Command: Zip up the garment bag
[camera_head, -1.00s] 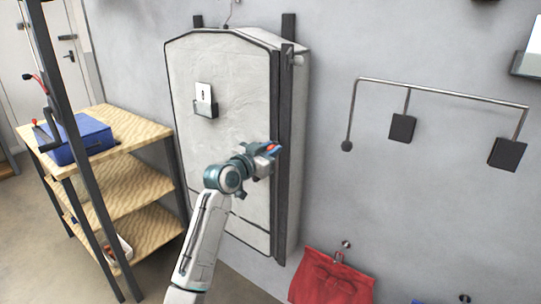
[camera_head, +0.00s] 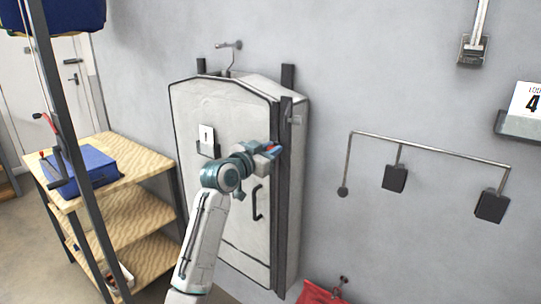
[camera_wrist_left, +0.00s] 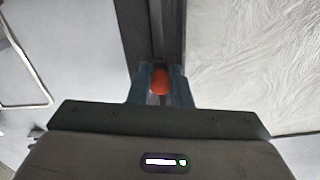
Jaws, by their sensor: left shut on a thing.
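The white garment bag (camera_head: 222,116) hangs upright on the grey wall, with dark edging and a dark zip strip (camera_head: 277,220) down its right side. A label in a holder (camera_head: 207,142) and a dark handle (camera_head: 258,203) are on its front. My left gripper (camera_head: 273,149) is at the zip strip, in its upper half. In the left wrist view it is shut on an orange-red zip pull (camera_wrist_left: 160,82), with the dark strip running up beyond it and the white bag cloth to the right. My right gripper is not in view.
A wooden shelf unit (camera_head: 135,158) with a blue box (camera_head: 85,170) stands left of the bag. A metal wall rail (camera_head: 430,146) with dark pads is to the right. The wall between bag and rail is bare.

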